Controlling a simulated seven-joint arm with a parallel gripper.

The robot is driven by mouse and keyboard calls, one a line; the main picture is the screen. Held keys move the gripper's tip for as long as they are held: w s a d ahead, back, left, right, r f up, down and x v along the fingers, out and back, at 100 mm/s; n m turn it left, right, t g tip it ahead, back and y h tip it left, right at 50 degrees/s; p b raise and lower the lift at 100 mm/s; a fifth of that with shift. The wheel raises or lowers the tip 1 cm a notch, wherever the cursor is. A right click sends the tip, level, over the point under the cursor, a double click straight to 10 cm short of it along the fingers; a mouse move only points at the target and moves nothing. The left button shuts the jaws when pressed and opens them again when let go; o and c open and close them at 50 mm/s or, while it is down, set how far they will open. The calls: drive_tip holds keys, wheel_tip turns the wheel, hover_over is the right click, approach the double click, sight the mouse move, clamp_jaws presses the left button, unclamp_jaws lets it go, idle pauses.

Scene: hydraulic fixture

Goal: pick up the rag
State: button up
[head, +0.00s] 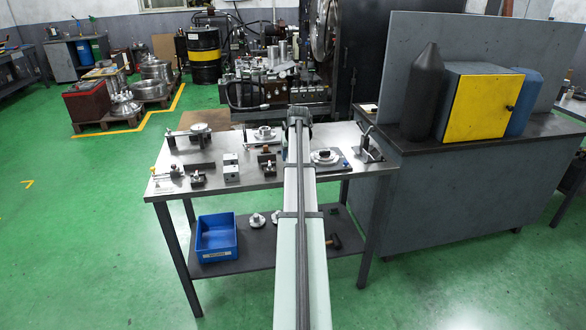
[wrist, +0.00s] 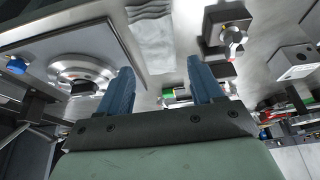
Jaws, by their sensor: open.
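A pale grey-white folded cloth, which looks like the rag (wrist: 151,38), lies on the metal tabletop at the top middle of the wrist view. My gripper (wrist: 160,66) is open, with its two blue fingers apart and nothing between them. The cloth shows beyond the fingertips, between them in the picture and apart from them. In the head view I cannot make out the rag; my arm covers the middle of the table there.
A round metal part on a plate (wrist: 82,72) lies left of the cloth, and a block with a red-tipped fitting (wrist: 228,32) lies right. The steel table (head: 215,187) holds several fixtures. A blue bin (head: 216,238) stands on its lower shelf. A grey cabinet (head: 470,200) adjoins it at right.

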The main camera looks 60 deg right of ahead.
drive_tip(key=x, duration=0.5)
drive_tip(key=shift+s+a+f, duration=0.1)
drive_tip(key=shift+s, duration=0.15)
drive_tip(key=c, duration=0.8)
wheel_tip(320, 180, up, 10)
drive_tip(key=shift+r, duration=0.1)
idle(0.3)
